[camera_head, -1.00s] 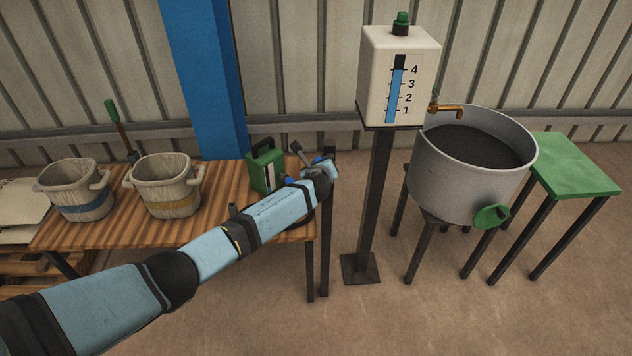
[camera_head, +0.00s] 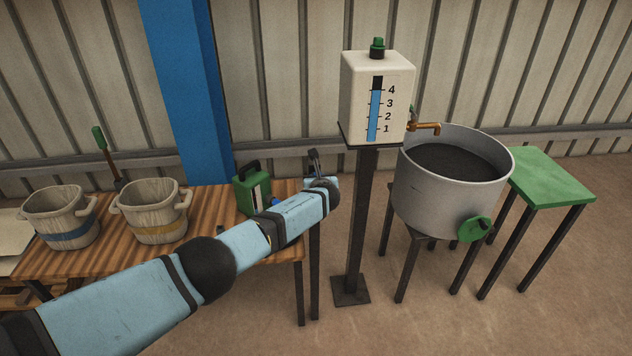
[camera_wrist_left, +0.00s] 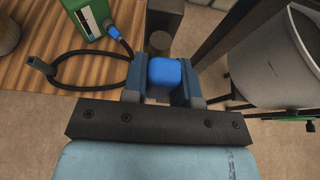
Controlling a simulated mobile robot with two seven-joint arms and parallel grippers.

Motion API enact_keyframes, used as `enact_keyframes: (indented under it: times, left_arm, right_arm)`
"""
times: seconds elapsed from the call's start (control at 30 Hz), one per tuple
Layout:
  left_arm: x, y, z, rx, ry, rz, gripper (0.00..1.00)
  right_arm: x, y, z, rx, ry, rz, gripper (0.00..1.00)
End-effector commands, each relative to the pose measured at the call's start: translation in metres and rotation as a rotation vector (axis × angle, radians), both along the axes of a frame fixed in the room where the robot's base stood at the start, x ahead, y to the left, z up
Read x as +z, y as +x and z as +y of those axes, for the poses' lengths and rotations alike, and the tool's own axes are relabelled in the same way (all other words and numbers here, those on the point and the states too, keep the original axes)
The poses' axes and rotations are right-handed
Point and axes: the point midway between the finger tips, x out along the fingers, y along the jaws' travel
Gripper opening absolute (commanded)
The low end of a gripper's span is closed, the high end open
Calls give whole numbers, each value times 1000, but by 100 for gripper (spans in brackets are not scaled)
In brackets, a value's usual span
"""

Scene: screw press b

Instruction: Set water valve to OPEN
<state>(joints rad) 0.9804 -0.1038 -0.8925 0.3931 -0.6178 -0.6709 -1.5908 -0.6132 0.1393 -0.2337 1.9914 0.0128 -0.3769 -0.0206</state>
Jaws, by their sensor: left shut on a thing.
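My left gripper (camera_wrist_left: 163,82) is shut on a blue block-shaped knob (camera_wrist_left: 165,74), which sits between its two fingers. A dark block and a short dark cylinder (camera_wrist_left: 160,40) show just beyond the knob; I cannot tell how they join it. In the head view my left gripper (camera_head: 327,188) is over the right end of the bench, by a dark post, and its own arm hides the knob. A dark grey lever-like piece (camera_head: 313,158) sticks up beside it. I cannot read any OPEN mark. My right gripper is not in view.
A white gauge tank (camera_head: 378,100) on a stand and a grey tub (camera_head: 450,195) under a brass tap (camera_head: 425,127) stand to the right. A green can (camera_head: 243,198) with a black hose (camera_wrist_left: 85,52) and two buckets are on the wooden bench (camera_head: 90,262).

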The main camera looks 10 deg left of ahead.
Motion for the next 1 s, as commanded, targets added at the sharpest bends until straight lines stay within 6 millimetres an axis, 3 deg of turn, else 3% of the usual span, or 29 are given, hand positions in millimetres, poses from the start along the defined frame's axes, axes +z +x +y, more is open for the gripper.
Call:
enact_keyframes:
  times: [0.33,0.37,0.43,0.47,0.77,1.0]
  left_arm:
    - [0,0,0,-2,11,1,0]
    - [0,0,0,-3,12,1,34]
    - [0,0,0,-2,11,1,50]
    - [0,0,0,-3,10,1,52]
    - [1,-1,0,-2,7,1,52]
    - [12,-20,-5,-2,4,1,52]
  right_arm:
    - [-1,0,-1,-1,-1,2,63]
    - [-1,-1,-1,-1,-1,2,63]
    - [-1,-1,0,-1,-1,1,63]
    - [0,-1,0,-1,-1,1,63]
    - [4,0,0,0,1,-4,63]
    - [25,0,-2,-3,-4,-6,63]
